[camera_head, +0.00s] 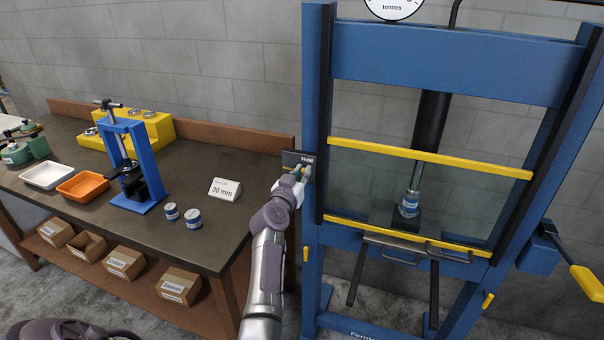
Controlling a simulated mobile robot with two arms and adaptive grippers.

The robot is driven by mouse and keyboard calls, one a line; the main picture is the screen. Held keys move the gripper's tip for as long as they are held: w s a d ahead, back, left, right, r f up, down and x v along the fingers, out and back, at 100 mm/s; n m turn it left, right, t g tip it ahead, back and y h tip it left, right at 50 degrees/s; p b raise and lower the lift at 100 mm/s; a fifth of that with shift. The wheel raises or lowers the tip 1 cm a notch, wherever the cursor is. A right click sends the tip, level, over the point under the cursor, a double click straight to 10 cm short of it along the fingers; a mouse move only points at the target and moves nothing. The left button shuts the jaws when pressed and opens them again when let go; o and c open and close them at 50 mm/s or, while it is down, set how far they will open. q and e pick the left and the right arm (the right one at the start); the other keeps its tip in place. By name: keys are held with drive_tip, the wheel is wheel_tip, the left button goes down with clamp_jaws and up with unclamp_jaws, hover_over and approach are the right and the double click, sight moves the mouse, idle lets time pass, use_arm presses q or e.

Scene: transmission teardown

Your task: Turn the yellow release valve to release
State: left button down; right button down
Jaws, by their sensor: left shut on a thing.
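A dark plate (291,158) reading "Hold" is fixed on the left post of the blue press (312,70). My left gripper (301,174) is up against that plate, with its arm reaching up from below. It is shut on the yellow release valve, which its fingers mostly hide. How far the valve is turned cannot be told. My right gripper is not in view.
The press has a clear guard with yellow bars (430,158) and a yellow-handled lever (587,283) at right. The workbench (215,240) at left holds a small blue press (143,160), trays, cans and a "30 mm" card (224,189).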

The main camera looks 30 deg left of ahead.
use_arm(q)
drive_tip(key=shift+s+a+f+n+p, duration=0.1)
drive_tip(key=shift+a+f+n+p, duration=0.2)
drive_tip(key=shift+n, duration=2.6)
drive_tip(key=shift+s+a+f+n+p, duration=0.15)
drive_tip(key=shift+a+f+n, duration=0.25)
drive_tip(key=shift+n, duration=2.5)
drive_tip(key=shift+w+a+f+n+p, duration=0.1)
drive_tip(key=shift+a+f+n+p, duration=0.2)
drive_tip(key=shift+n, duration=2.6)
drive_tip(key=c, duration=1.2)
unclamp_jaws()
drive_tip(key=shift+f, duration=0.1)
drive_tip(key=shift+o, duration=0.2)
drive_tip(key=shift+s, duration=0.1)
drive_tip(key=v, duration=1.2)
